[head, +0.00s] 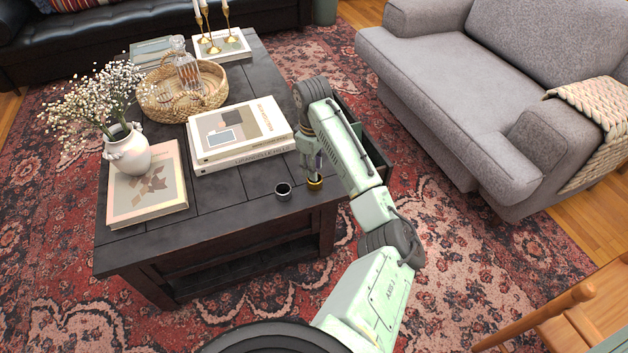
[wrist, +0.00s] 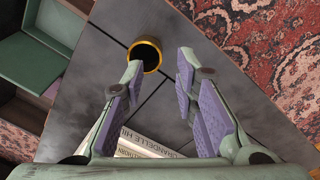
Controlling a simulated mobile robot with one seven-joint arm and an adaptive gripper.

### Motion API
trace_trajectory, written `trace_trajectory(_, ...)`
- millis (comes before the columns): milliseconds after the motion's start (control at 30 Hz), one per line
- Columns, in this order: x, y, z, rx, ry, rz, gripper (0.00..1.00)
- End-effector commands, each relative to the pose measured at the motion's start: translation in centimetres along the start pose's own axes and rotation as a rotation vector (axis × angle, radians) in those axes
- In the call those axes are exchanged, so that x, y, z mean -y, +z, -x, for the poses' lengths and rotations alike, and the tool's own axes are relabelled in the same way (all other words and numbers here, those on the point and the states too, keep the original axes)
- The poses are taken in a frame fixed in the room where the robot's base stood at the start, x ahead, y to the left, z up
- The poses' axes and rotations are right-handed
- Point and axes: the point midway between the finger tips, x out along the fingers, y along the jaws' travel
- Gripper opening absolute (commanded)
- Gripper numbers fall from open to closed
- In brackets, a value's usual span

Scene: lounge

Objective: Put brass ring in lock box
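The brass ring (head: 315,184) stands on the dark coffee table near its front right corner. In the wrist view the brass ring (wrist: 147,53) lies just beyond my fingertips, nearer the left finger. My gripper (head: 312,160) is open and empty, pointing down over the ring; its spread fingers also show in the wrist view (wrist: 160,68). I cannot tell whether the left fingertip touches the ring. A green open box (wrist: 53,37), which looks like the lock box, is at the left of the wrist view. In the head view my arm partly hides this box (head: 378,158).
Stacked books (head: 240,135), a flower vase (head: 127,150) on a book and a woven tray (head: 183,92) occupy the table. A grey sofa (head: 480,90) stands to the right.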

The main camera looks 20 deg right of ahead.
Motion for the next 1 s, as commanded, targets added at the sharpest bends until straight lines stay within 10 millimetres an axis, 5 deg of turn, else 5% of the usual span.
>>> trace_trajectory(600, 0.0, -0.4, -7.4, -0.001, 0.001, 0.0, 0.27)
trace_trajectory(1000, -0.1, -0.5, -8.1, -0.003, 0.003, 0.0, 0.22)
